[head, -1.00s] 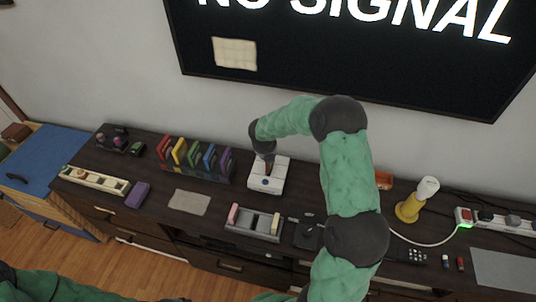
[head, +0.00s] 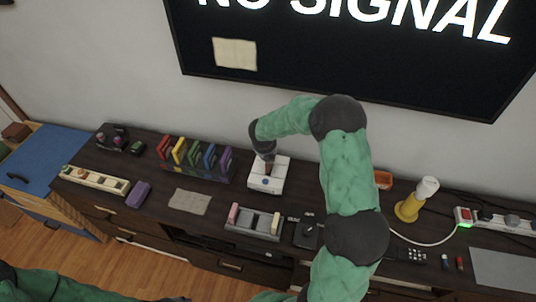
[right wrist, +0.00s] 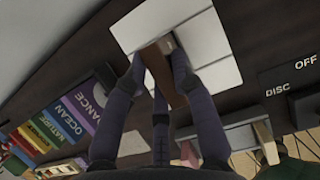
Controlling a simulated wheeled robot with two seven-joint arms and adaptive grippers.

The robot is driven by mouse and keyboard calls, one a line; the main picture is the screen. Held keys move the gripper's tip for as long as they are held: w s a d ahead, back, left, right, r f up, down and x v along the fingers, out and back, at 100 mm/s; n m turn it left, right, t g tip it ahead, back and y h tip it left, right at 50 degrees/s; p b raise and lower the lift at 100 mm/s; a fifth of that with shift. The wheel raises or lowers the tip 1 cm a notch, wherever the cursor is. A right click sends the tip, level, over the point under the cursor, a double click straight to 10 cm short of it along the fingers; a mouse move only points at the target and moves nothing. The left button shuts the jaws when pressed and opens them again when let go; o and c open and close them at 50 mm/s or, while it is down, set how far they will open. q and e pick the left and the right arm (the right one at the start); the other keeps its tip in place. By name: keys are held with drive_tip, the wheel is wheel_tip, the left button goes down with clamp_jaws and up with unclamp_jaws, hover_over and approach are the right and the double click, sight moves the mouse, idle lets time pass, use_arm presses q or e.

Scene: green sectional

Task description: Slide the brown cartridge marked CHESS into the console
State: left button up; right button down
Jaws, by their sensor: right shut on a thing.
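The white console (head: 259,186) sits on the dark cabinet top; in the right wrist view its pale blocky top (right wrist: 205,45) lies just beyond my fingers. My right gripper (right wrist: 161,68) is shut on a brown cartridge (right wrist: 159,72). The cartridge's far end is at the console's top, by the slot area; I cannot tell how deep it sits. Its label is not readable. In the head view my right gripper (head: 265,155) is above the console, with the cartridge mostly hidden. Of my left arm only a green part shows at the bottom left; its gripper is out of frame.
A rack of coloured cartridges (head: 197,160) stands left of the console. A grey tray (head: 252,224) with upright pieces is in front. A beige cloth (head: 190,202), a purple block (head: 138,194) and a yellow lamp (head: 409,208) are nearby. The television (head: 340,60) hangs behind.

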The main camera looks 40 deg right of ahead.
drive_tip(key=shift+f+b, duration=1.7)
drive_tip(key=shift+f, duration=0.8)
idle(0.4)
drive_tip(key=c, duration=0.9)
unclamp_jaws()
drive_tip(key=shift+c, duration=0.2)
drive_tip(key=v, duration=1.2)
drive_tip(key=shift+f, duration=0.1)
